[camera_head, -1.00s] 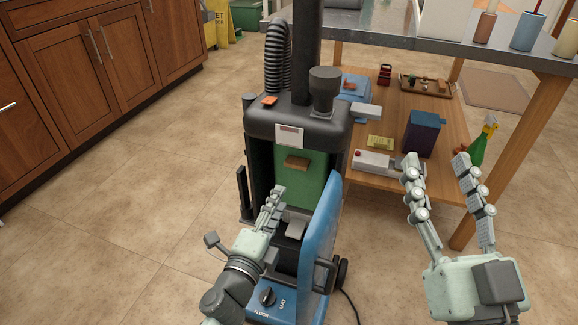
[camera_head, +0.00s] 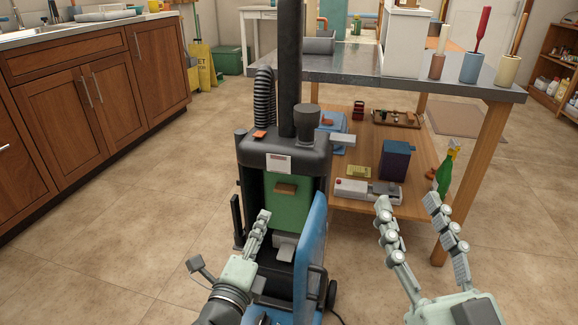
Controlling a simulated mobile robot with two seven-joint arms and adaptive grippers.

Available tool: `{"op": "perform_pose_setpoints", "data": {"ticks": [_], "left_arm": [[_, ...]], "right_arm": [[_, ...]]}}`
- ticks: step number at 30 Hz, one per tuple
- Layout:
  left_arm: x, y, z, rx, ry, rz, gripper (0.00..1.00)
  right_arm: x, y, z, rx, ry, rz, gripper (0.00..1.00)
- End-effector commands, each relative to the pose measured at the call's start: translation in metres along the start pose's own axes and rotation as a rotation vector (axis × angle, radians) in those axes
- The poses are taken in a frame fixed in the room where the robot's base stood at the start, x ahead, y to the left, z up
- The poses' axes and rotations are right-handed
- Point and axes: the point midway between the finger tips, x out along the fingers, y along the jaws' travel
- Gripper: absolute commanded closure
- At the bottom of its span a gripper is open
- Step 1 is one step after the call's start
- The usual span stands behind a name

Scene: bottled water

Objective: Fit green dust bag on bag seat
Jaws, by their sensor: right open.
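The green dust bag (camera_head: 288,215) stands upright inside the open front of the upright vacuum (camera_head: 283,150), with a brown collar piece (camera_head: 286,189) on its upper front. A grey ledge (camera_head: 285,246) sits just below it; whether the bag rests on this seat I cannot tell. The blue door (camera_head: 313,245) is swung open to the right. My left gripper (camera_head: 263,216) is at the bag's lower left, its fingers overlapping in view, so its opening and any contact are unclear. My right gripper (camera_head: 408,203) is open and empty, right of the vacuum, before the table.
A table with a metal top (camera_head: 450,84) and a wooden lower shelf (camera_head: 345,204) stands behind and right. Wooden cabinets (camera_head: 100,90) line the left. The floor left of the vacuum is clear.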

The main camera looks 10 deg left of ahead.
Motion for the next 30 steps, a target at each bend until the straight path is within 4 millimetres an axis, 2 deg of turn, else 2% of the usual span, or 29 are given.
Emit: {"op": "perform_pose_setpoints", "data": {"ticks": [1,10,21,27,30], "left_arm": [[0.005,-0.014,0.003,0.047,-0.004,-0.009,0.66],[0.022,-0.07,0.013,0.458,-0.05,-0.031,0.66],[0.007,-0.141,-0.008,1.069,-0.075,-0.055,0.66],[-0.003,-0.168,-0.017,1.312,-0.084,-0.051,0.66],[-0.006,-0.175,-0.019,1.38,-0.086,-0.047,0.66]], "right_arm": [[0.002,0.0,-0.006,0.0,0.001,0.0,0.51],[0.009,-0.001,-0.024,0.0,0.0,0.0,0.51],[0.023,-0.003,-0.06,0.0,0.0,0.0,0.51],[0.029,-0.003,-0.074,0.0,0.0,0.0,0.51],[0.03,-0.004,-0.078,0.0,0.0,0.0,0.51]]}}
